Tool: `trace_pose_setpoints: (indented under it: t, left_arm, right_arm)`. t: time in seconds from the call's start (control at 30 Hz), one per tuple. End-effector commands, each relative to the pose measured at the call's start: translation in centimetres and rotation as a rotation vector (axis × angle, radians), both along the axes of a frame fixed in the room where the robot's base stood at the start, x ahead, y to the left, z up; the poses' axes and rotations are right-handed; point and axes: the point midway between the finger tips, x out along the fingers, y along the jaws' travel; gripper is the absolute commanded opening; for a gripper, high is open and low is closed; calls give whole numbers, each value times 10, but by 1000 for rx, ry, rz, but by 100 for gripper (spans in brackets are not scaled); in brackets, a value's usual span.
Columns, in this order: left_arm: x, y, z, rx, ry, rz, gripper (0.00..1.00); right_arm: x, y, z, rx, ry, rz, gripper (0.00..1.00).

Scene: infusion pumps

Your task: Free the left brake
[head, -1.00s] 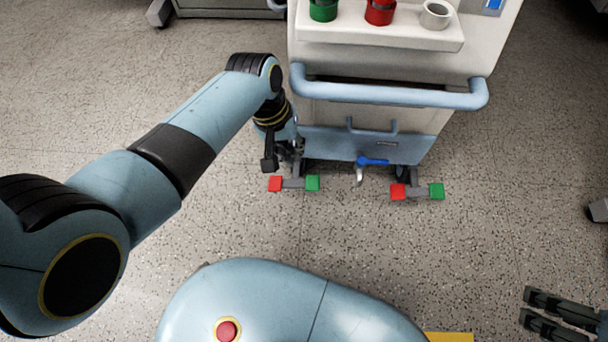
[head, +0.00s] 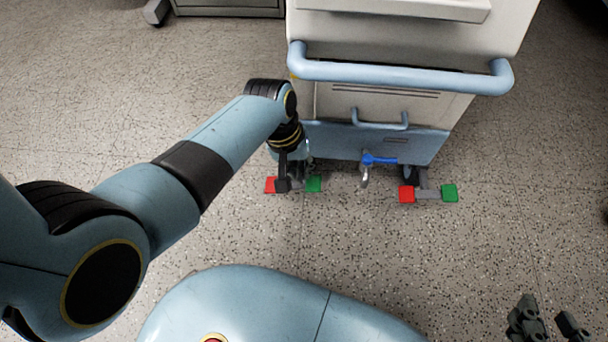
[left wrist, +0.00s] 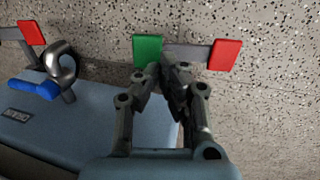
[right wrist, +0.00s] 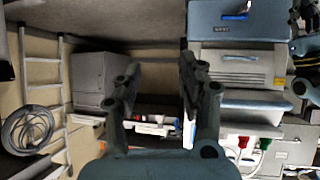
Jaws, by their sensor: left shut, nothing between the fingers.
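The left brake is a grey bar with a red pedal (head: 270,185) at its left end and a green pedal (head: 314,184) at its right end, low at the cart's left front. In the left wrist view, the green pedal (left wrist: 148,48) and red pedal (left wrist: 225,54) flank the grey bar (left wrist: 186,51). My left gripper (head: 290,182) is shut and empty. Its fingertips (left wrist: 168,70) are beside the green pedal's end of the bar; I cannot tell whether they touch. My left wrist partly hides the bar in the head view. My right gripper (head: 545,326) is open and empty, far to the right.
The cart has a blue push handle (head: 400,76) above the brakes. A blue lever (head: 378,160) on a metal hook sits at the middle of its base. A second brake with red (head: 406,194) and green (head: 450,192) pedals is to the right. Speckled floor in front is clear.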

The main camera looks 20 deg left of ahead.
Motion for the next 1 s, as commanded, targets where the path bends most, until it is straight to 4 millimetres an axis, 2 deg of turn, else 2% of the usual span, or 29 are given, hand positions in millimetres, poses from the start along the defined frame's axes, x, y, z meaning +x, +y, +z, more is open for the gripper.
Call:
trace_pose_setpoints:
  t: [0.03,0.3,0.5,0.7,1.0]
  left_arm:
    - [-1,-1,-6,0,3,0,0]
    - [0,-3,-14,0,1,1,0]
    - [1,-4,-19,0,0,0,0]
    - [2,-4,-20,0,-1,0,0]
    - [2,-4,-20,0,-1,0,0]
  right_arm:
    - [1,1,0,1,-33,4,40]
    - [46,5,44,1,-251,25,40]
    - [65,8,70,1,-373,40,40]
    - [72,9,83,1,-429,46,40]
    - [73,10,85,2,-436,46,40]
